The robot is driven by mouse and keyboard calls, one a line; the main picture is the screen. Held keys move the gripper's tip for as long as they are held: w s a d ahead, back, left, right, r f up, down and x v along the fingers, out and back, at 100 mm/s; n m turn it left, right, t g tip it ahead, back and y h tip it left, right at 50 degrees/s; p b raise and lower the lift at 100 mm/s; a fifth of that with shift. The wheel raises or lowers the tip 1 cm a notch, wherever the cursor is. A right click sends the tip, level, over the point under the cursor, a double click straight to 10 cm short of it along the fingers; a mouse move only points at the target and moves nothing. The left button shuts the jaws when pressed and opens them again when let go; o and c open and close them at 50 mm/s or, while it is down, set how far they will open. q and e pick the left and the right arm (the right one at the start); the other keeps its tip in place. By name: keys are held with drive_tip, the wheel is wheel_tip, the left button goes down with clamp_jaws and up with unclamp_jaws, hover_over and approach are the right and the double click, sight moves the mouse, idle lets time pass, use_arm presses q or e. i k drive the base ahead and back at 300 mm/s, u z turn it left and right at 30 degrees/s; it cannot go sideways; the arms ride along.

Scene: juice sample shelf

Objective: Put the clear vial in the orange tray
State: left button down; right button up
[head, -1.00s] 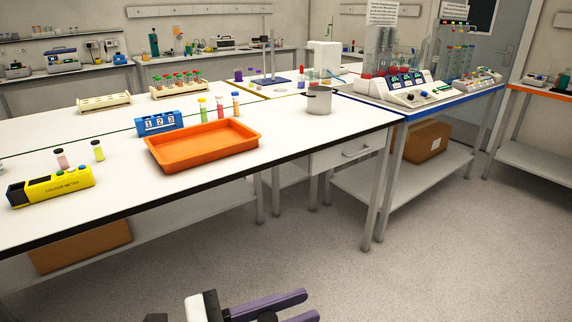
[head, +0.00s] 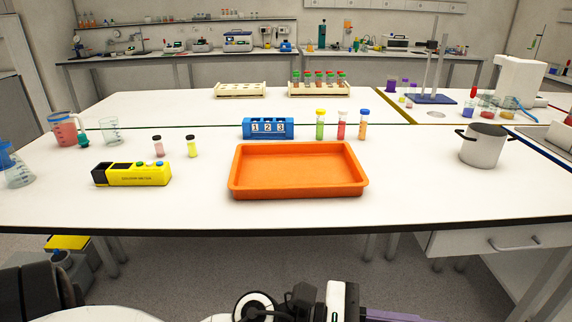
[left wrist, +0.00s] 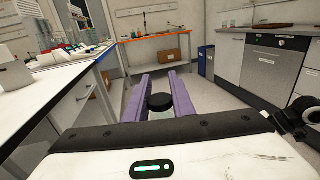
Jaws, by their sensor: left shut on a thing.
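The orange tray (head: 297,190) lies empty on the white bench, near its front edge, in the middle of the head view. My left gripper (left wrist: 161,76) has purple fingers closed around a clear vial with a black cap (left wrist: 160,102), seen in the left wrist view. The vial's lower part is mostly hidden. In the head view only part of this gripper shows, a purple finger (head: 390,315) at the bottom edge, in front of and below the bench; the vial is not visible there. My right gripper is not in view.
Behind the tray stand a blue numbered block (head: 268,128) and green, red and orange vials (head: 341,124). A yellow colour meter (head: 132,174) and two small vials stand left. A pot (head: 483,146) stands right. The bench front edge lies between gripper and tray.

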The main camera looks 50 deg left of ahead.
sight(253, 192)
drive_tip(key=u, duration=0.75)
drive_tip(key=i, duration=0.7)
drive_tip(key=u, duration=0.85)
